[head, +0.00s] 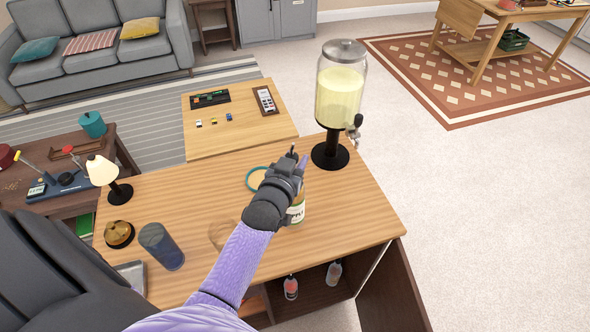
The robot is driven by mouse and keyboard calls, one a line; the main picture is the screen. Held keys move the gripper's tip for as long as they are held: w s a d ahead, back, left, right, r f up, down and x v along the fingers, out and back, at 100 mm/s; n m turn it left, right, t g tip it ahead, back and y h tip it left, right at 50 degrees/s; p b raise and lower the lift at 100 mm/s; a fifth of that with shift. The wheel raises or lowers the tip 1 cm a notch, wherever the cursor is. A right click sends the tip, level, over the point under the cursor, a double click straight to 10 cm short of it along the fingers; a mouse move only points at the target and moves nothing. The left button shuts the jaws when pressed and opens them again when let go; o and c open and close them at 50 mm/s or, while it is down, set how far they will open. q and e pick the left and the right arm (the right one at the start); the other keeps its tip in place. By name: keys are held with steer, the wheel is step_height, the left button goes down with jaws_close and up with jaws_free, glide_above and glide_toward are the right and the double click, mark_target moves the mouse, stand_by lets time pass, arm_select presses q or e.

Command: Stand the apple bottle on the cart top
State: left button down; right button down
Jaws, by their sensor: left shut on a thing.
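My left gripper (292,163) is over the right half of a wood-topped unit (190,190), near the drink dispenser. It is shut on the apple bottle (297,212), which has a pale label with dark lettering. The gripper and wrist hide most of the bottle. The bottle looks about upright; I cannot tell whether its base touches the wood top. I cannot tell for sure which piece of furniture is the cart. My right gripper is not in view.
A drink dispenser (340,90) on a black stand is just beyond the gripper. Two bottles (291,287) are on the shelf below. The right front corner of the top is clear.

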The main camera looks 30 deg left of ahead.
arm_select(q)
steer(key=shift+f, duration=0.85)
steer(key=shift+r, duration=0.1)
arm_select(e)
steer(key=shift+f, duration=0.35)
arm_select(q)
steer(key=c, duration=0.8)
jaws_free()
steer(key=shift+f, duration=0.25)
steer(key=o, duration=0.4)
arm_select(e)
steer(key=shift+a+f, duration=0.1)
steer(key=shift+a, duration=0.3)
